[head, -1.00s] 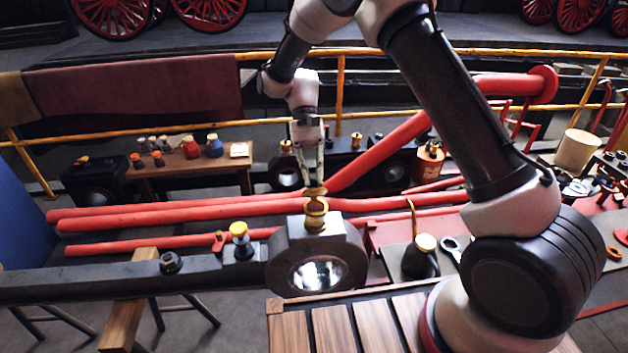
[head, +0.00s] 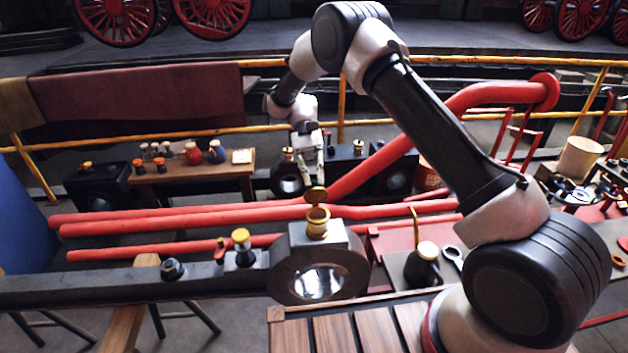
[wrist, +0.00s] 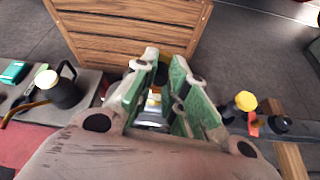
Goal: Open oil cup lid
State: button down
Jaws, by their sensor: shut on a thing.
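The brass oil cup (head: 318,222) stands on the block of the big rod end in the head view. Its lid (head: 316,194) is hinged up and tilted, leaving the cup mouth uncovered. My gripper (head: 310,178) is at the lid's upper edge, above and behind the cup, and is shut on the lid. In the wrist view my gripper (wrist: 166,85) has its green-padded fingers with a narrow gap, and a little of the brass cup (wrist: 153,101) shows between them. The exact contact at the lid is hidden.
A yellow-capped fitting (head: 241,248) stands on the rod left of the cup. A dark oil can (head: 423,266) with a thin spout stands to the right. Red pipes (head: 180,213) run behind. A wooden slatted top (head: 370,328) is in front.

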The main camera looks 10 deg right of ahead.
jog(key=shift+f, duration=0.1)
jog(key=c, duration=1.4)
grip_release()
